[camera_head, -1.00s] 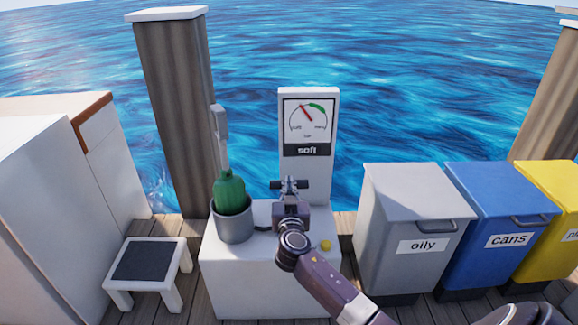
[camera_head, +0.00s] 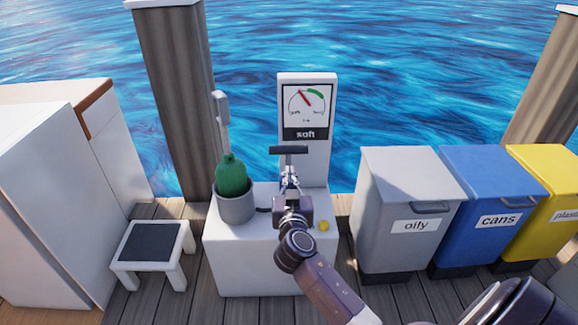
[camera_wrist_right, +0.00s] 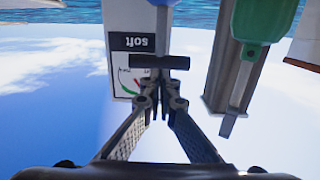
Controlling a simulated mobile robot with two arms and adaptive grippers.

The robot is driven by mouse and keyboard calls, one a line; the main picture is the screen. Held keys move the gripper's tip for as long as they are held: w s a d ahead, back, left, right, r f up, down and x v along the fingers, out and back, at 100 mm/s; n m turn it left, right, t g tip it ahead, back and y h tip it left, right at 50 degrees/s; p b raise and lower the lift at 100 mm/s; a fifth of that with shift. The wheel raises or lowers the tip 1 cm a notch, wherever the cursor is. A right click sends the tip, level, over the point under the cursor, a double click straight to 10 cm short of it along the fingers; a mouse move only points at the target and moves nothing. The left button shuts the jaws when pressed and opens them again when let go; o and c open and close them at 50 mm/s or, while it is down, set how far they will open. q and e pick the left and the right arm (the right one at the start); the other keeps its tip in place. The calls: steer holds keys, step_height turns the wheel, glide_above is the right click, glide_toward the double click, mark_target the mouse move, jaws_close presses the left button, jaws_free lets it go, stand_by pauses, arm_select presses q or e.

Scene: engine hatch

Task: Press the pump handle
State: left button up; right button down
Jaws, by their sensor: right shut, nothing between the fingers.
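The pump handle is a dark T-shaped bar (camera_head: 289,150) above the white pump box (camera_head: 250,250), in front of the gauge post. My right gripper (camera_head: 290,180) is shut and empty, just on the near side of the bar. In the right wrist view, which is upside down, the closed fingertips (camera_wrist_right: 162,108) point toward the bar (camera_wrist_right: 158,62). I cannot tell whether they touch it. The gauge (camera_head: 306,103) has a red needle pointing up and left, outside the green arc. My left gripper is not in view.
A low stool (camera_head: 150,242) stands left. Grey (camera_head: 405,215), blue (camera_head: 490,205) and yellow (camera_head: 545,180) bins stand right.

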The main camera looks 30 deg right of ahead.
steer(key=shift+v, duration=0.85)
stand_by(0.3)
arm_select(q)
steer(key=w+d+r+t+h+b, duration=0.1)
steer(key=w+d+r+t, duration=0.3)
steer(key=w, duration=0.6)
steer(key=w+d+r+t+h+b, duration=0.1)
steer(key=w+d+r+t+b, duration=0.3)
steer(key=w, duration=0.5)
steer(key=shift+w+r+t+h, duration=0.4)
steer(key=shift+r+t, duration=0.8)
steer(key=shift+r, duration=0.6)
arm_select(e)
steer(key=shift+t+h, duration=0.5)
steer(key=shift+t, duration=0.4)
steer(key=shift+w+d+r, duration=0.2)
steer(key=shift+w+r, duration=0.15)
steer(key=shift+r, duration=0.5)
steer(key=shift+w+d+r, duration=0.2)
steer(key=shift+w+r, duration=0.15)
steer(key=shift+r, duration=0.55)
steer(key=shift+w+d+r, duration=0.25)
steer(key=shift+w+r, duration=0.15)
steer(key=shift+r, duration=0.45)
steer(key=shift+w, duration=0.1)
